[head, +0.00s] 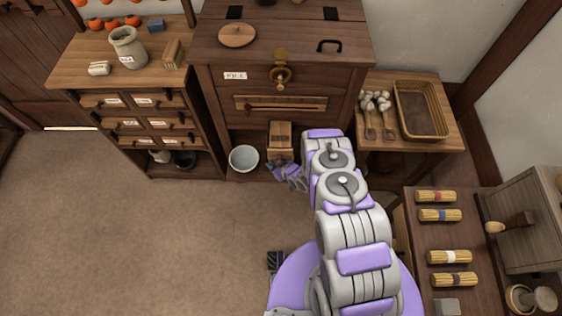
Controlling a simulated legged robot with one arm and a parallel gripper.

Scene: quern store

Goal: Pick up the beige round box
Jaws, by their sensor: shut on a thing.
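My gripper (287,174) is small in view, low in front of the tall wooden cabinet (285,75), beyond my purple and grey arm. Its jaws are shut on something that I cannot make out. They are close below a tan wooden box (280,138) with a squarish shape; I cannot tell whether they touch it. I cannot clearly pick out a beige round box. A flat round tan wooden piece (237,35) lies on top of the cabinet, far from my gripper. My arm hides part of the floor and the side table's front.
A pale bucket (244,158) stands left of my gripper. A drawer chest (70,74) is at the left. A side table (447,120) holds a wicker basket (421,108). A bench (418,274) with straw bundles is at the right. The floor (130,240) at left is clear.

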